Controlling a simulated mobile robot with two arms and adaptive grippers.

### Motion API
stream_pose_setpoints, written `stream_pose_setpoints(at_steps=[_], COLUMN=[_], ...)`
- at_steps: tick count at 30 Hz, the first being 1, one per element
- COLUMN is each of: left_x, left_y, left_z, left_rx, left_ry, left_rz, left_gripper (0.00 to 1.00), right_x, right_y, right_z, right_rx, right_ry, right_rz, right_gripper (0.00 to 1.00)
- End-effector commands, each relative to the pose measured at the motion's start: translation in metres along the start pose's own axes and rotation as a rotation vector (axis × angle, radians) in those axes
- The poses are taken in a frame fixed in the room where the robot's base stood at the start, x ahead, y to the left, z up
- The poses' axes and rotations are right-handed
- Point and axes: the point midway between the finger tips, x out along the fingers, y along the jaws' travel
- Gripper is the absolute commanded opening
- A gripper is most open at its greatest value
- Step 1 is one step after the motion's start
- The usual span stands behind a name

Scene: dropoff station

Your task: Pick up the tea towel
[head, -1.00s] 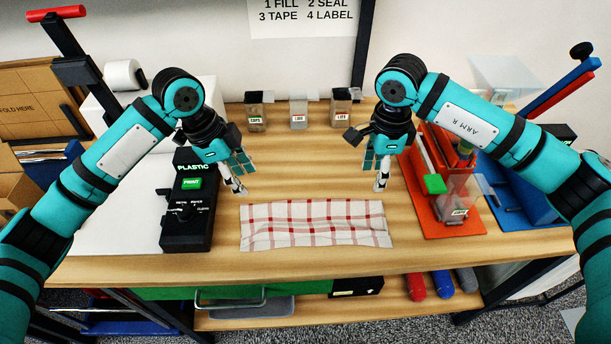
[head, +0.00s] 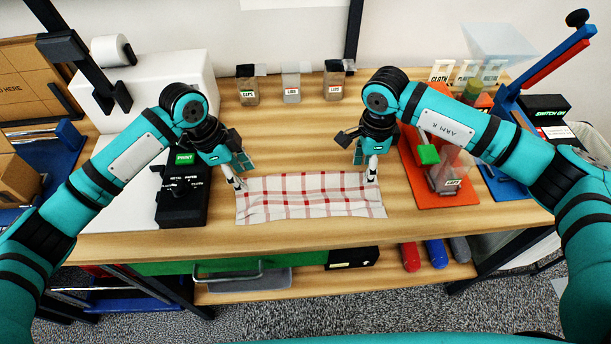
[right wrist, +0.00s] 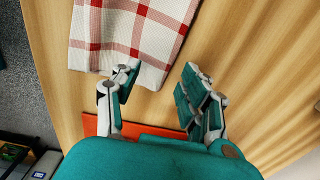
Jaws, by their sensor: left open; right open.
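The tea towel (head: 310,198) is white with red checks and lies flat on the wooden table, a little wrinkled. My left gripper (head: 240,180) is open at the towel's far left corner. My right gripper (head: 367,174) is open at the towel's far right corner. In the right wrist view the towel's corner (right wrist: 125,40) lies just ahead of the open right fingers (right wrist: 160,82), with one finger at its edge and nothing held between them. Whether the left fingertips touch the cloth I cannot tell.
A black label printer (head: 183,200) stands left of the towel. An orange mat (head: 433,195) with a clear bin and a green block (head: 428,154) lies to the right. Several small containers (head: 291,88) stand at the back. Bare table (head: 300,140) lies between the grippers.

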Motion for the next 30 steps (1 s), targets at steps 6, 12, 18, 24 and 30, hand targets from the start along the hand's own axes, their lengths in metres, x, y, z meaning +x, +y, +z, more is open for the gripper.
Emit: stream_pose_setpoints(at_steps=[6,12,18,24,30], left_x=[0.009,0.007,0.007,0.007,0.008], left_y=[0.0,0.0,0.0,0.0,0.0], left_z=[0.003,0.002,0.002,0.002,0.002], left_rx=[0.0,0.0,0.0,0.0,0.0], left_ry=[0.0,0.0,0.0,0.0,0.0], left_rz=[0.0,0.0,0.0,0.0,0.001], left_gripper=[0.44,0.44,0.41,0.28,0.15], right_x=[0.009,0.008,0.012,0.012,0.013], right_y=[0.0,0.0,0.0,0.0,0.0], right_z=[0.0,0.0,0.0,0.0,0.0], right_rx=[0.0,0.0,0.0,0.0,0.0], right_ry=[0.0,-0.001,-0.001,0.0,0.0], right_rz=[0.0,0.0,0.0,0.001,0.001], right_gripper=[0.44,0.44,0.41,0.28,0.15])
